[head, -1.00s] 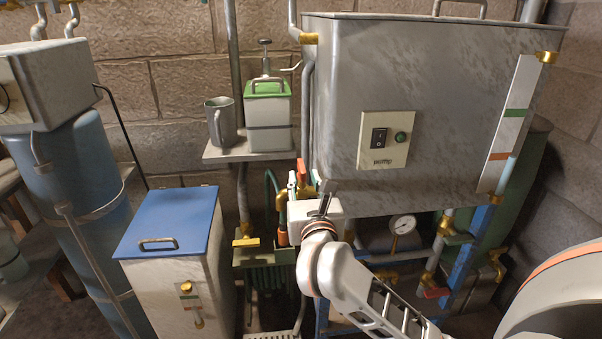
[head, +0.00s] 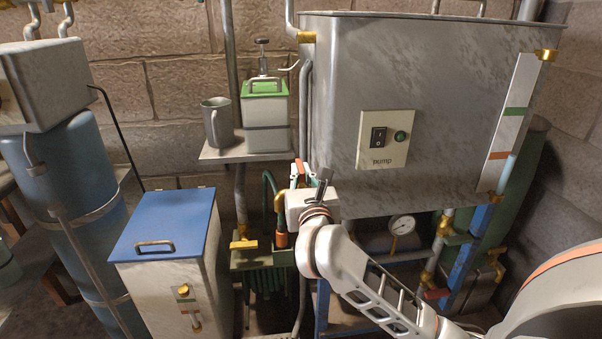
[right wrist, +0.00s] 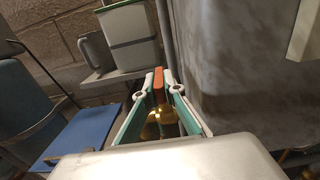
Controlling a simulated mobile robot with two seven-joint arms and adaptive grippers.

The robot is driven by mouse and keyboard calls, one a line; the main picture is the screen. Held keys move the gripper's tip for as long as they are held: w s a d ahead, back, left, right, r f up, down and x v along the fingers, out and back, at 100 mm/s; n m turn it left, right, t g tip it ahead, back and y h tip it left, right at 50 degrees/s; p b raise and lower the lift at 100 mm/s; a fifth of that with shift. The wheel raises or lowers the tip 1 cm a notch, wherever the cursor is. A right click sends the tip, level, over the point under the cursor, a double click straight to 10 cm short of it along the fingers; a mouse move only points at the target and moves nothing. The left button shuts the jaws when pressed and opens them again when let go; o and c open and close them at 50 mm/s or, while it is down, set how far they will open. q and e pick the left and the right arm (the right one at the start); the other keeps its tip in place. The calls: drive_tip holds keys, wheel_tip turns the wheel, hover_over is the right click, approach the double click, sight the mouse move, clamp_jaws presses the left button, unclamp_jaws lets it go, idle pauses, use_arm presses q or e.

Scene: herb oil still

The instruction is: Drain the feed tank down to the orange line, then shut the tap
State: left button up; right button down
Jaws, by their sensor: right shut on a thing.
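The big grey metal tank (head: 450,90) fills the upper right of the head view. Its white gauge strip (head: 511,125) has a green mark (head: 515,111) above an orange line (head: 498,156). Beside the strip, pale blue liquid (head: 507,172) stands in the tube, its top close to the orange line's height. My right gripper (head: 303,172) is at the tank's lower left corner. In the right wrist view its fingers are shut on the orange tap lever (right wrist: 158,84), above a brass valve body (right wrist: 160,122). My left gripper is not in view.
A shelf (head: 230,156) holds a grey jug (head: 218,122) and a green-topped can (head: 266,115) left of the gripper. A blue-lidded box (head: 165,225) stands lower left. A green hose (head: 267,195) hangs beside the tap. A pressure gauge (head: 402,225) sits under the tank.

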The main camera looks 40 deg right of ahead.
drive_tip(key=shift+d+n+t+y, duration=0.1)
drive_tip(key=shift+n+t+y, duration=0.3)
drive_tip(key=shift+n+y, duration=0.25)
drive_tip(key=c, duration=2.1)
unclamp_jaws()
drive_tip(key=shift+c, duration=0.2)
drive_tip(key=shift+m+h, duration=0.45)
